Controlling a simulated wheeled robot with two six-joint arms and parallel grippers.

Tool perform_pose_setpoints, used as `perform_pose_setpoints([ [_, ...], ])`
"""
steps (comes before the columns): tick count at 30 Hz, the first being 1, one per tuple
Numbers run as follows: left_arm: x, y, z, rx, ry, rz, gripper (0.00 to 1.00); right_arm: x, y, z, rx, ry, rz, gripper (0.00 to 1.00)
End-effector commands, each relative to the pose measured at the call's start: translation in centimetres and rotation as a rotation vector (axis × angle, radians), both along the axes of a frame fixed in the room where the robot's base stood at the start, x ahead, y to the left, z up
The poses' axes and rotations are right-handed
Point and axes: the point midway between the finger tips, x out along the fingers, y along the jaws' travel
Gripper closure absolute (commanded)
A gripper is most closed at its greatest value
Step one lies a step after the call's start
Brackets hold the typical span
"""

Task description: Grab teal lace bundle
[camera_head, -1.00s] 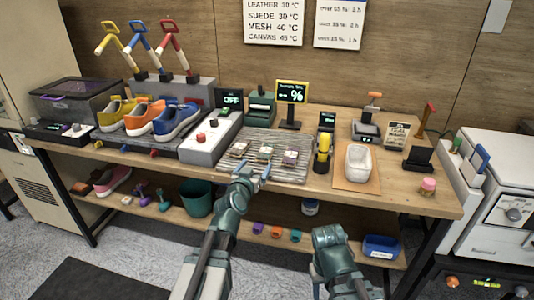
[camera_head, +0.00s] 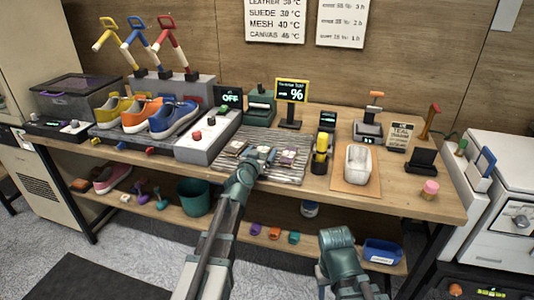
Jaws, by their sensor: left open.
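Three small lace bundles lie in a row on a grey striped mat (camera_head: 292,174) on the bench. The middle one, the teal lace bundle (camera_head: 264,150), is partly hidden by my left gripper. A pale bundle (camera_head: 236,148) is to its left and a purplish bundle (camera_head: 287,157) to its right. My left gripper (camera_head: 260,156) is open over the front of the mat, its fingers at the middle bundle. I cannot tell whether they touch it. My right arm is low in front of the bench, and its fingers do not show.
A white box with knobs (camera_head: 203,137) stands left of the mat. A yellow-handled tool (camera_head: 321,150) and a clear tub (camera_head: 357,162) on a board stand to the right. A percent display (camera_head: 291,90) is behind. Three sneakers (camera_head: 172,118) stand at the left.

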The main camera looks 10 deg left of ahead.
Motion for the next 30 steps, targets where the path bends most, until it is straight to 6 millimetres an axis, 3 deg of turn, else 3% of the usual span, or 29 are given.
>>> perform_pose_setpoints([
  [7, 0.25, 0.16, -0.04, 0.000, 0.000, 0.000, 0.07, 0.00, 0.01, -0.04, 0.000, 0.000, 0.000, 0.50],
  [21, 0.25, 0.14, -0.04, 0.000, 0.000, 0.001, 0.90, 0.00, 0.01, -0.04, 0.000, 0.000, 0.000, 0.50],
  [30, 0.26, 0.08, 0.38, 0.000, 0.000, 0.001, 0.90, 0.00, 0.00, 0.36, 0.000, 0.000, 0.000, 0.50],
])
